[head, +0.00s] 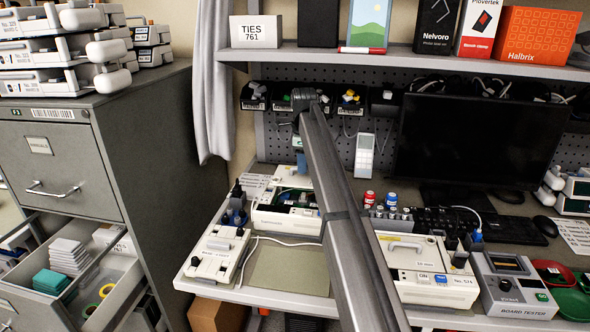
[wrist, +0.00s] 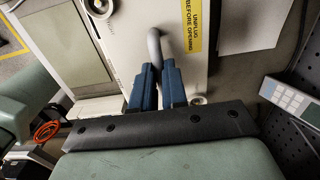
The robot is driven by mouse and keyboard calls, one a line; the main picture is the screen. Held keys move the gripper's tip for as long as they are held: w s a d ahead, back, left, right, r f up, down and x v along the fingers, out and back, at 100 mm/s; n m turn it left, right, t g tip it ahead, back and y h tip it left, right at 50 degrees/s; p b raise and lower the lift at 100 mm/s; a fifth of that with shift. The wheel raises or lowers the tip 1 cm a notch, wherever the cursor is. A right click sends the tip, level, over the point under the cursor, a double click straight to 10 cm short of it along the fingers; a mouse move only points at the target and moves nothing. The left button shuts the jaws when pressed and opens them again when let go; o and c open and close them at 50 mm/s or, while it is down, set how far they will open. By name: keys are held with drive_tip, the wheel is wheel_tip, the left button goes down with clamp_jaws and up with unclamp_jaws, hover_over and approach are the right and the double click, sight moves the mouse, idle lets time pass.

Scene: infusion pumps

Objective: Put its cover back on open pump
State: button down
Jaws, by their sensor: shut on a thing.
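In the wrist view my gripper (wrist: 157,88) has its two blue fingers closed on a grey curved handle (wrist: 155,45). The handle stands on an off-white cover (wrist: 178,52) with a yellow label reading "UNPLUG BEFORE OPENING". In the head view the open pump (head: 287,218) is on the bench at centre left, white with a dark opening in its top. My gripper (head: 302,164) is above and behind it, partly hidden by my arm.
A tan mat (head: 290,268) lies in front of the open pump. Another white pump (head: 212,252) stands to its left. A covered pump (head: 425,284) and a board tester (head: 514,290) stand to the right. A monitor (head: 460,150) and a pegboard with bins are behind.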

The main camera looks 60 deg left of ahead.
sight(303, 176)
drive_tip(key=shift+f, duration=2.95)
drive_tip(key=shift+f, duration=0.85)
drive_tip(key=c, duration=1.1)
unclamp_jaws()
drive_tip(key=shift+r, duration=3.55)
